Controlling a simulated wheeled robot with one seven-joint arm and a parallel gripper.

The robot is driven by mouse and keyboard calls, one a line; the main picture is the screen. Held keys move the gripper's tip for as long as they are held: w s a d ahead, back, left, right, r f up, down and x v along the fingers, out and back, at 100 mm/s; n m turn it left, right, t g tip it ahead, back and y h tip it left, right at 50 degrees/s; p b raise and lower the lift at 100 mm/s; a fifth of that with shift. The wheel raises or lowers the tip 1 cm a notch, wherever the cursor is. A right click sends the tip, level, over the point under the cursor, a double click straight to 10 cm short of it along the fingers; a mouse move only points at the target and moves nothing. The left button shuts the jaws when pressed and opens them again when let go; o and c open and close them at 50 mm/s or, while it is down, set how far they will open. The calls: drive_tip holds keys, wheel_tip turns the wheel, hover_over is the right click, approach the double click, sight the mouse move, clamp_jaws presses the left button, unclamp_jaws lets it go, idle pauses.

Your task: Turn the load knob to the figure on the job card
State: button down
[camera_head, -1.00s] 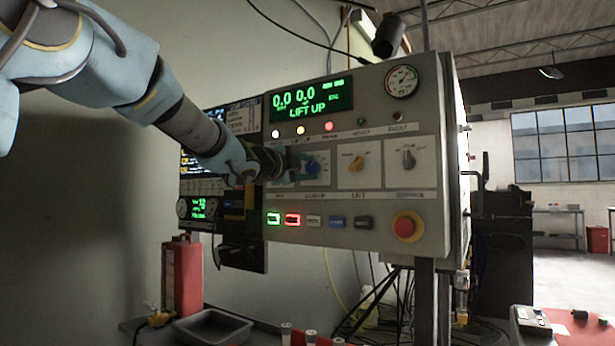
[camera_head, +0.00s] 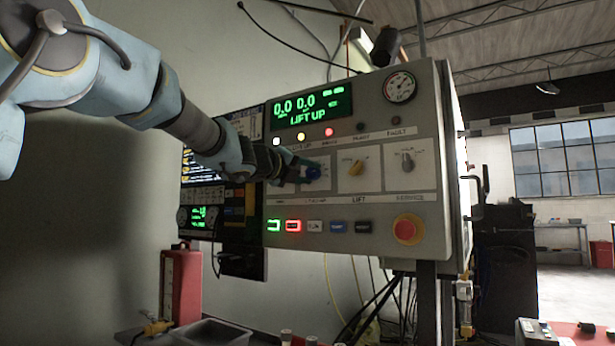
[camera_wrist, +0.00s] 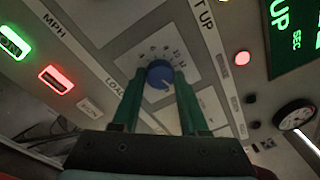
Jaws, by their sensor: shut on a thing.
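The blue load knob (camera_head: 312,172) sits on the left of the control panel's knob row, on a pale dial plate. The white pointer mark faces towards the lower side of the knob in the wrist view. The job card cannot be made out for certain.
Below are several lit buttons (camera_head: 293,226) and a red emergency stop (camera_head: 408,229). The green display (camera_head: 310,108) reads 0.0 0.0 LIFT UP. A red extinguisher-like can (camera_head: 181,285) stands lower left.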

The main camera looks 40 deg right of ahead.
drive_tip(key=shift+m, duration=0.4)
drive_tip(key=shift+c, duration=2.2)
unclamp_jaws()
drive_tip(key=s+a+b, duration=0.1)
drive_tip(key=s+a, duration=0.1)
drive_tip(key=a, duration=0.8)
drive_tip(key=shift+a, duration=0.3)
